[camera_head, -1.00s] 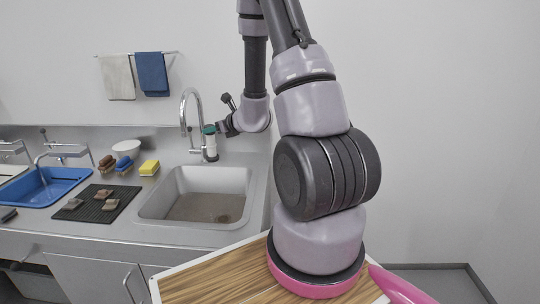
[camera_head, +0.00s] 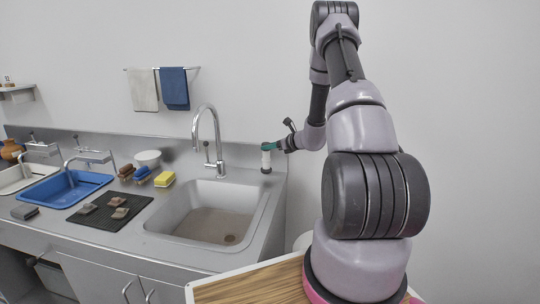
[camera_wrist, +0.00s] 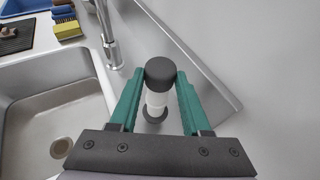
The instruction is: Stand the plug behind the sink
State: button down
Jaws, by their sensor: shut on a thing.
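The plug (camera_head: 266,160) is a white cylinder with a dark cap and a dark round base. It is upright at the back right of the steel sink (camera_head: 178,221), to the right of the tap (camera_head: 217,140). My gripper (camera_head: 271,147) is shut on its upper part from the right.
The tap (camera_wrist: 107,35) stands left of the plug. A raised back edge (camera_wrist: 190,55) of the counter runs close by.

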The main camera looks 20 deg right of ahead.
aim_at(266, 158)
jog(key=shift+f, duration=1.5)
jog(key=shift+c, duration=1.8)
grip_release()
jog(key=shift+f, duration=0.15)
